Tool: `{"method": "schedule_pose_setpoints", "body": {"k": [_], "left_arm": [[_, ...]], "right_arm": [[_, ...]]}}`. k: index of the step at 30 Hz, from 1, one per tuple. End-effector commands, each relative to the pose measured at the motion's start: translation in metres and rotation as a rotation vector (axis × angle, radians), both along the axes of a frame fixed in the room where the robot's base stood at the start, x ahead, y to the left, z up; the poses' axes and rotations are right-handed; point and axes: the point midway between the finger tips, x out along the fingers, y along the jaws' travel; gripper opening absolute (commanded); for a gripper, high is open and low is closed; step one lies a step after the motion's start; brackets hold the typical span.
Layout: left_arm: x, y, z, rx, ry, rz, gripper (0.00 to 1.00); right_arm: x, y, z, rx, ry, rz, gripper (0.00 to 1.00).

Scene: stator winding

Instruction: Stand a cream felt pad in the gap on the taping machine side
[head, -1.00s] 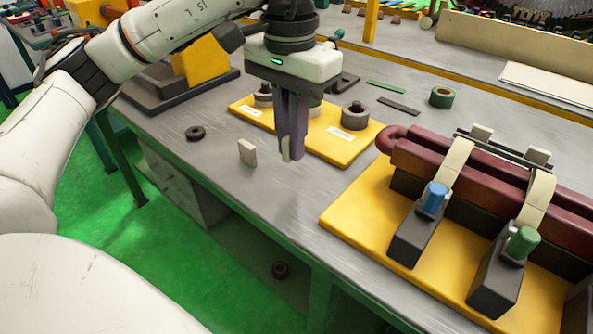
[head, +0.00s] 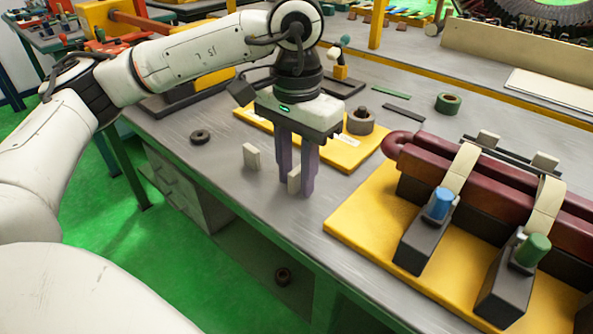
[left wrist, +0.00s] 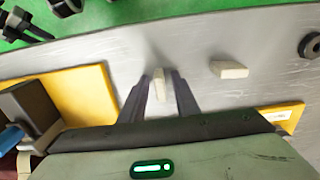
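Two small cream pads stand on the grey bench. One cream pad (head: 251,156) stands clear to the left of my left gripper (head: 296,187). It also shows in the left wrist view (left wrist: 229,69). The other cream pad (head: 294,180) is between my left gripper's fingertips, low over the bench. In the left wrist view this pad (left wrist: 160,85) has a narrow space on each side, so the fingers look open around it. Maroon coil bars (head: 430,160) with cream bands lie on a yellow base at the right. I cannot tell which gap is on the taping machine side. My right gripper is out of view.
A yellow plate (head: 347,157) with a grey round part (head: 360,120) lies behind the gripper. Blue (head: 440,203) and green (head: 533,249) knobs stand on dark blocks on the right base. A black ring (head: 200,137) lies at left. The front bench edge is close.

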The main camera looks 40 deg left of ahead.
Motion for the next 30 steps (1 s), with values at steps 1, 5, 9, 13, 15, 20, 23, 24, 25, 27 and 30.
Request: {"method": "schedule_pose_setpoints", "body": {"k": [1, 5, 9, 13, 15, 20, 23, 24, 25, 27, 30], "left_arm": [[0.0, 0.0, 0.0, 0.0, 0.0, 0.0, 0.28], [0.0, 0.0, 0.0, 0.0, 0.0, 0.0, 0.28], [0.0, 0.0, 0.004, 0.0, -0.001, 0.0, 0.28], [0.001, 0.0, 0.018, -0.001, -0.003, 0.0, 0.28], [0.001, 0.0, 0.032, -0.001, -0.004, 0.0, 0.28], [0.001, -0.001, 0.069, -0.001, -0.005, -0.002, 0.28], [0.001, 0.0, 0.091, 0.0, -0.004, 0.0, 0.28], [0.001, -0.001, 0.098, 0.0, -0.004, -0.002, 0.28], [0.001, -0.001, 0.103, 0.0, -0.004, -0.002, 0.28], [0.001, 0.0, 0.113, 0.001, -0.003, -0.001, 0.28], [0.0, 0.0, 0.121, 0.001, -0.001, -0.001, 0.28]], "right_arm": [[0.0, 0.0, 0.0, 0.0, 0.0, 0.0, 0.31], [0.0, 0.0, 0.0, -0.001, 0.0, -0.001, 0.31], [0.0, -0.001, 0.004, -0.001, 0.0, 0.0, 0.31], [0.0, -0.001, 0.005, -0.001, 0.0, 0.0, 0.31], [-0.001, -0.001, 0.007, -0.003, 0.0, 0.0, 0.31], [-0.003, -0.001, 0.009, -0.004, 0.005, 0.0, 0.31], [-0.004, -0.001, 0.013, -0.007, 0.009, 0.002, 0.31], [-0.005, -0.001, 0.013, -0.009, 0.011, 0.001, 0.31], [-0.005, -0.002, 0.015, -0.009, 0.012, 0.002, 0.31], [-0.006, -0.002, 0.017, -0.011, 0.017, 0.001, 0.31], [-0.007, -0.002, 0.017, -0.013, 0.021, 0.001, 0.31]]}}
